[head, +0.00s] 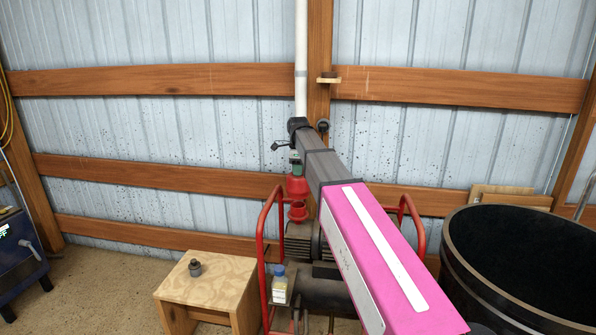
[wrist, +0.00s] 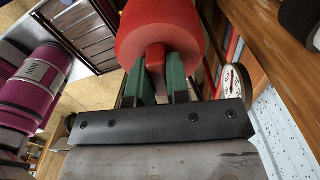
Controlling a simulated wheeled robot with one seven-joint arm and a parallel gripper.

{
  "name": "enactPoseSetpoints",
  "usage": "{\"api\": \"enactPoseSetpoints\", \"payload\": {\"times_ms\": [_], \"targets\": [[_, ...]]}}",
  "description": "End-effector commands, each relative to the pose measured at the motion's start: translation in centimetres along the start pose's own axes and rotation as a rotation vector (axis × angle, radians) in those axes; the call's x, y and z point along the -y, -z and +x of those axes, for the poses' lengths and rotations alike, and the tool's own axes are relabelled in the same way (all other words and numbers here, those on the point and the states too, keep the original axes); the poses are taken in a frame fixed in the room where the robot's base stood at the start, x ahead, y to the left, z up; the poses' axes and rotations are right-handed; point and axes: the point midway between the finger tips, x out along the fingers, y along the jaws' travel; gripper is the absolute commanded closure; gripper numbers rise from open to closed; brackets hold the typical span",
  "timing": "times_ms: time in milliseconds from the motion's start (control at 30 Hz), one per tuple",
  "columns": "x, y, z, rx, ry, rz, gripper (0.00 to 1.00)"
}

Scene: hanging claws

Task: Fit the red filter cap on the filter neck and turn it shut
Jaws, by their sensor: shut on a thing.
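The red filter cap (head: 297,187) hangs below my gripper (head: 296,162), over the compressor. In the wrist view the green fingers of my gripper (wrist: 156,80) are shut on the narrow red tab of the cap (wrist: 160,28). A smaller red flared part (head: 298,212), seemingly the filter neck, shows just below the cap in the head view. The cap looks roughly above it; I cannot tell whether they touch. The neck is hidden behind the cap in the wrist view.
The compressor has a red tubular frame (head: 266,235). A bottle with a blue lid (head: 280,284) stands at its left. A wooden stool (head: 207,290) bears a small grey part (head: 195,267). A large black drum (head: 455,265) stands at right. A white pipe (head: 301,60) runs down the wall.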

Motion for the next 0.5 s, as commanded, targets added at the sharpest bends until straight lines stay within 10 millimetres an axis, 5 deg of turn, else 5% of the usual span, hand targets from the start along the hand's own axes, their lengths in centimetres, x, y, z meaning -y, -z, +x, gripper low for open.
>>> {"api": "enactPoseSetpoints", "payload": {"times_ms": [500], "targets": [[-0.01,0.00,0.93,0.000,0.000,0.000,1.00]]}}
